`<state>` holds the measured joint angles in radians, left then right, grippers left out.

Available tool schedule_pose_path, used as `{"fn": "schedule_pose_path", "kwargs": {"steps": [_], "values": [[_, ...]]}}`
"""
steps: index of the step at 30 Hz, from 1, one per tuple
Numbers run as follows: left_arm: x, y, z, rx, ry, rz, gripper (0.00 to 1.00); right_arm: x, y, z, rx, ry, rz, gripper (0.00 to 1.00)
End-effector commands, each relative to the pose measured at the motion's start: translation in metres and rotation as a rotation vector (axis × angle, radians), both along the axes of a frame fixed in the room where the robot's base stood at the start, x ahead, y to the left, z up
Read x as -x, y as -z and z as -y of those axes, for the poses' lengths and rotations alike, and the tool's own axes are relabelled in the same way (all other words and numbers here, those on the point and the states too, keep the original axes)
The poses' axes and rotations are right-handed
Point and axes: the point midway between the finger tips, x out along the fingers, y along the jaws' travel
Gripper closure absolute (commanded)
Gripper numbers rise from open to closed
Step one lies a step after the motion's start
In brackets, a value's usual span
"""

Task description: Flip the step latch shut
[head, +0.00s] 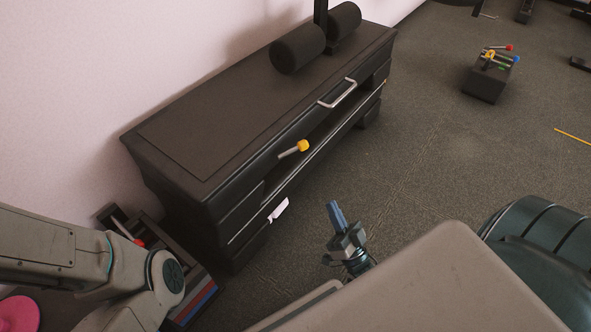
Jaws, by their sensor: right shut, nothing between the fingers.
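A dark cabinet-like step unit (255,110) stands against the wall. A short light lever with a yellow knob (302,146) sticks out from its front. A small pale tab (278,210) shows lower on the front, near the near corner. I cannot tell for sure which of these is the step latch. My right gripper (336,214) is in front of the unit, to the right of the pale tab and below the yellow knob in the picture. Its blue fingers are shut and empty, apart from both parts. My left arm comes in from the left; its gripper is out of view.
A metal bar handle (338,93) sits farther along the unit's front. Dark foam rollers (298,48) are at its far end. A dark box (488,82) with coloured knobs stands on the floor. A low rack (195,297) lies near my left arm.

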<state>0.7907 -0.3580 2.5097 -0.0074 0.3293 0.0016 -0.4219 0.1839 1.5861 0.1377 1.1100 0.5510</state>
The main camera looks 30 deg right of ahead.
Motion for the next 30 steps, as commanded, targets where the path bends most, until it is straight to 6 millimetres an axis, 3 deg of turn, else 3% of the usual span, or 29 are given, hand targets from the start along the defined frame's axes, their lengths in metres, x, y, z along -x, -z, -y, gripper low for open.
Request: {"fn": "schedule_pose_path", "kwargs": {"steps": [16,30], "values": [[0.001,0.003,0.000,0.001,0.005,0.002,0.48,-0.007,-0.001,0.001,-0.003,-0.002,-0.004,1.00],[-0.002,0.035,0.000,-0.003,0.009,-0.016,0.48,-0.077,-0.059,-0.004,-0.003,-0.003,0.000,1.00]]}}
